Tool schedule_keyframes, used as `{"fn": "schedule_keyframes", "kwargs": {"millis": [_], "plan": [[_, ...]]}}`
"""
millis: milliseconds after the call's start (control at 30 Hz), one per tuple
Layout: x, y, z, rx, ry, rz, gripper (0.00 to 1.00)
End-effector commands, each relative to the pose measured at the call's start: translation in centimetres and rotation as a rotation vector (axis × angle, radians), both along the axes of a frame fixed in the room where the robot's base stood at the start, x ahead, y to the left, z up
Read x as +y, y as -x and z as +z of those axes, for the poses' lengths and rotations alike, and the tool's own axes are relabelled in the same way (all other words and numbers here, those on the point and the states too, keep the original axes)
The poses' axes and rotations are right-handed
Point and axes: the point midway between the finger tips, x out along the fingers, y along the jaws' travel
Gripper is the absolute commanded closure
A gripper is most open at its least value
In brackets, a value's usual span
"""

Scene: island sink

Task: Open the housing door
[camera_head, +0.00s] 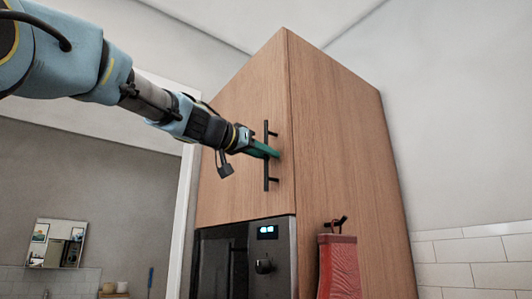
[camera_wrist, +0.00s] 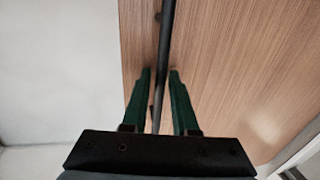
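The housing door (camera_head: 243,170) is a wood-grain panel on the upper front of a tall cabinet. It looks shut, flush with the cabinet edge. Its black vertical bar handle (camera_head: 266,175) stands near the door's right edge. My gripper (camera_head: 272,152) reaches in from the upper left to the handle. In the wrist view the two green fingers of my gripper (camera_wrist: 160,75) stand on either side of the handle bar (camera_wrist: 164,55). A gap shows between the bar and each finger, so the fingers are open around it. The door's wood surface (camera_wrist: 225,60) lies behind them.
An oven (camera_head: 245,255) with a lit display sits below the door. A red towel (camera_head: 338,268) hangs from a hook on the cabinet's side panel (camera_head: 340,150). A mirror (camera_head: 56,243) is at the far left. The space left of the cabinet front looks clear.

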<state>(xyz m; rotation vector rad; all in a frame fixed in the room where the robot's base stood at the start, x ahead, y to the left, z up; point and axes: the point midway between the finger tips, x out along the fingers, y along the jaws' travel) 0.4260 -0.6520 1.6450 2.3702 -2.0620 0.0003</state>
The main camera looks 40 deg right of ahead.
Motion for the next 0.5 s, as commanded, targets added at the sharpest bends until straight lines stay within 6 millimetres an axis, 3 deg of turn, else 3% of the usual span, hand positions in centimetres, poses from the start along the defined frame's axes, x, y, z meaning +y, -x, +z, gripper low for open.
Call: {"fn": "schedule_keyframes", "kwargs": {"millis": [33,267,500], "plan": [[0.01,0.00,0.00,0.000,0.000,0.000,0.73],[0.03,0.00,0.01,0.000,0.000,0.000,0.99],[0.04,0.01,0.02,0.000,0.000,0.000,1.00]]}}
